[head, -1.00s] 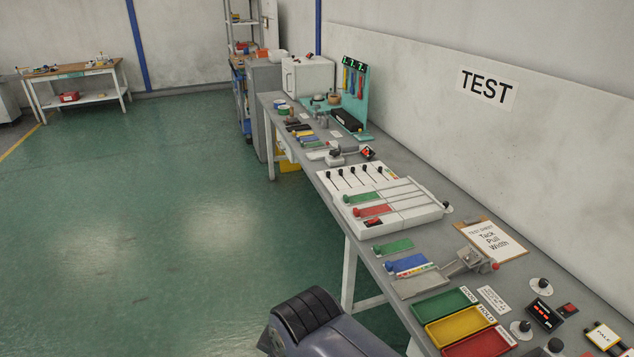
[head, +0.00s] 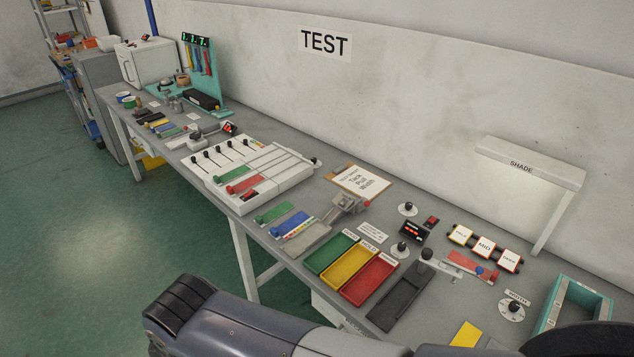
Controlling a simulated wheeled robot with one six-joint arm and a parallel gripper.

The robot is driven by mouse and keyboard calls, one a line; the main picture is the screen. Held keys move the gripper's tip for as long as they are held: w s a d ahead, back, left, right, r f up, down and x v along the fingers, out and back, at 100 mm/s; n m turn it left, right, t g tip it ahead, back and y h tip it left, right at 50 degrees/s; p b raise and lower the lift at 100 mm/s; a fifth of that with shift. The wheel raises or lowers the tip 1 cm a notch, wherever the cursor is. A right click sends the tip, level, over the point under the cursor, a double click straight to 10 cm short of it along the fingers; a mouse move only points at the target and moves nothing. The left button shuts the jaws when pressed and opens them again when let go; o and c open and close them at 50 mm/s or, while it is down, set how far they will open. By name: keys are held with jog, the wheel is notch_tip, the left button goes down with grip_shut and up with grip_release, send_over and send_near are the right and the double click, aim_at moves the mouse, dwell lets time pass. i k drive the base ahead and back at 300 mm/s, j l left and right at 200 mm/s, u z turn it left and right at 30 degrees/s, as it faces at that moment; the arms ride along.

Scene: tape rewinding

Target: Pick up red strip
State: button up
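A red strip (head: 243,182) lies in the white slotted device with several black knobs, in the middle of the bench. It has a red block or roll at its left end. Another red strip (head: 472,264) lies flat farther right, near the MILD, MID and DEEP cards, with a small blue piece by it. I cannot tell which one the task means. My arm crosses the bottom of the head view, in front of the bench. My gripper is not in view, so whether it is open or shut does not show.
A green strip (head: 276,212) and a blue strip (head: 291,223) lie on the bench. Green (head: 330,252), yellow and red trays (head: 370,278) stand right of them, with a dark tray (head: 400,297) beside. A clipboard (head: 357,183) and shade stand (head: 530,163) are behind. Open floor lies left.

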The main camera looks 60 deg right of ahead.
aim_at(489, 276)
jog(key=z, duration=3.3)
